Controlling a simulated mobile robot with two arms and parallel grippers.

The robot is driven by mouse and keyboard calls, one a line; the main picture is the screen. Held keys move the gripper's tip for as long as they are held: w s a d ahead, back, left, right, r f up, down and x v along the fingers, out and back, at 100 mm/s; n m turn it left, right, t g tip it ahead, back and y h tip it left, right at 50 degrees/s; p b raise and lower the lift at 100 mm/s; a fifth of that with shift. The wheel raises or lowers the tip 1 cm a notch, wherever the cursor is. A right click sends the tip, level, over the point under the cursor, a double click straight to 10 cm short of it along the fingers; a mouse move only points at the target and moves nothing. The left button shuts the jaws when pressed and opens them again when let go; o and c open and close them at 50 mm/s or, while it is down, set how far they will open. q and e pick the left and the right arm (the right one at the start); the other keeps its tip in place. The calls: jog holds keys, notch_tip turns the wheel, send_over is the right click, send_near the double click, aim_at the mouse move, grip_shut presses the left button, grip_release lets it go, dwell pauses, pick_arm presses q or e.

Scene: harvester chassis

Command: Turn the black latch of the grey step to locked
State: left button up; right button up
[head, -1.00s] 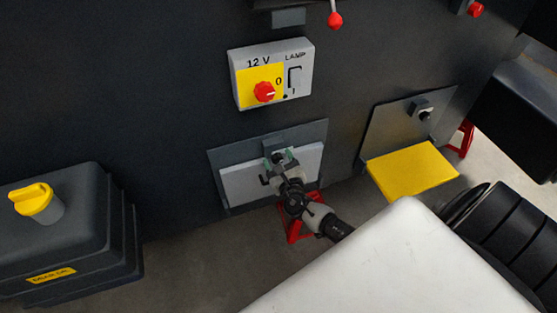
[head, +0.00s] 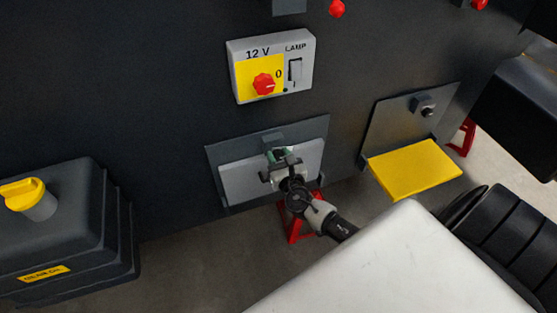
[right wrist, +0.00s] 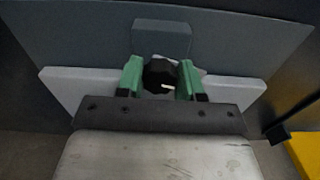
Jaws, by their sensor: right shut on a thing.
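The grey step (head: 235,184) is folded up against its dark plate on the chassis wall; it also shows in the right wrist view (right wrist: 62,84). The black latch (right wrist: 160,75) is a round knob with a white mark, below a grey block at the step's top middle. My right gripper (head: 281,157) reaches it from the front. In the right wrist view its green fingertips (right wrist: 163,78) stand on both sides of the knob, shut on it. The white mark points right in that view. In the head view the gripper mostly hides the knob. My left gripper is not in view.
A yellow step (head: 415,167) is folded down at the right, with its own latch (head: 424,107) above. A 12 V lamp box (head: 272,66) with a red knob is above. A dark tank (head: 65,230) with a yellow cap is at the left. A red stand (head: 293,228) is below.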

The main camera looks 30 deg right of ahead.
jog(key=m+b, duration=0.1)
jog(key=m, duration=0.1)
jog(key=m+b, duration=0.1)
jog(key=shift+f+m+b, duration=0.25)
jog(key=shift+m+b, duration=0.05)
jog(key=shift+m, duration=0.1)
jog(key=m+b, duration=0.2)
jog(key=m, duration=0.1)
jog(key=shift+m, duration=0.3)
jog(key=m+b, duration=0.1)
jog(key=m, duration=0.2)
jog(key=shift+d+m+b, duration=0.1)
jog(key=shift+m+b, duration=0.2)
jog(key=shift+b, duration=0.1)
jog(key=shift+r+m+b, duration=0.1)
jog(key=shift+m+b, duration=0.4)
jog(key=shift+m, duration=1.3)
jog(key=o, duration=0.9)
jog(key=shift+o, duration=0.2)
jog(key=b+v, duration=0.1)
jog(key=v, duration=1)
